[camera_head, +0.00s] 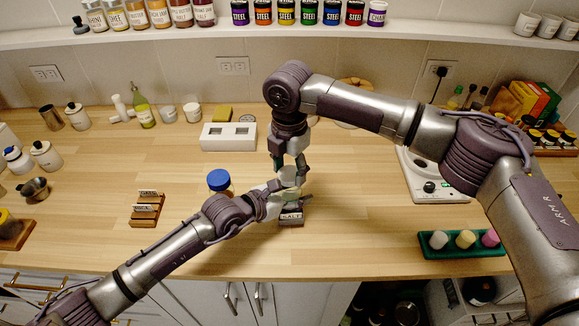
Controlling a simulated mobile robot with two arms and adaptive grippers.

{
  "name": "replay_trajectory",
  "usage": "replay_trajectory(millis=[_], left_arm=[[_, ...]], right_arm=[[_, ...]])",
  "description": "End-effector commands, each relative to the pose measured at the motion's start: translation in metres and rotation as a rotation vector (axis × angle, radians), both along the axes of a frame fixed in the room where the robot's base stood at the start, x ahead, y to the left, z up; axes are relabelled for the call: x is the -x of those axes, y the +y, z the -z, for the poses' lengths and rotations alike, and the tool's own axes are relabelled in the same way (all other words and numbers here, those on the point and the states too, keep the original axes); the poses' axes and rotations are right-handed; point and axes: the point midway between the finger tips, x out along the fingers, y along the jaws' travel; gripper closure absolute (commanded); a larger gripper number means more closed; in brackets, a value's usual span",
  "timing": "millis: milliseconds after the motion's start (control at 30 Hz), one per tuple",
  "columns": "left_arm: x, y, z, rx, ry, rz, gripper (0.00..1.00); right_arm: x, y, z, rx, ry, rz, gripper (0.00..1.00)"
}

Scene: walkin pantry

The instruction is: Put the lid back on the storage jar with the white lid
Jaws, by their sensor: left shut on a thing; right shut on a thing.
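A pale, whitish storage jar (289,181) stands near the middle of the counter, mostly hidden by my two grippers. My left gripper (284,190) comes in from the left and is shut around the jar's body. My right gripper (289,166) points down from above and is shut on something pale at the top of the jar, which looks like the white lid. The fingers cover the lid and the rim, so I cannot tell whether they touch or how level the lid is.
A jar with a blue lid (219,181) stands close behind my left arm. Wooden label blocks (147,207) lie left, and a dark label holder (291,219) lies in front. A white appliance (428,187) and green tray (462,250) are right. A white socket box (228,136) stands behind.

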Motion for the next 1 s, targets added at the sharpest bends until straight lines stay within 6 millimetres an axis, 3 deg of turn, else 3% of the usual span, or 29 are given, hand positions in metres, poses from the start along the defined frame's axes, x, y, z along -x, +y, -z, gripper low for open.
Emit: replay_trajectory(millis=[1000], left_arm=[[0.0,0.0,0.001,-0.002,0.001,0.0,1.0]], right_arm=[[0.0,0.0,0.012,-0.001,0.001,0.05,0.57]])
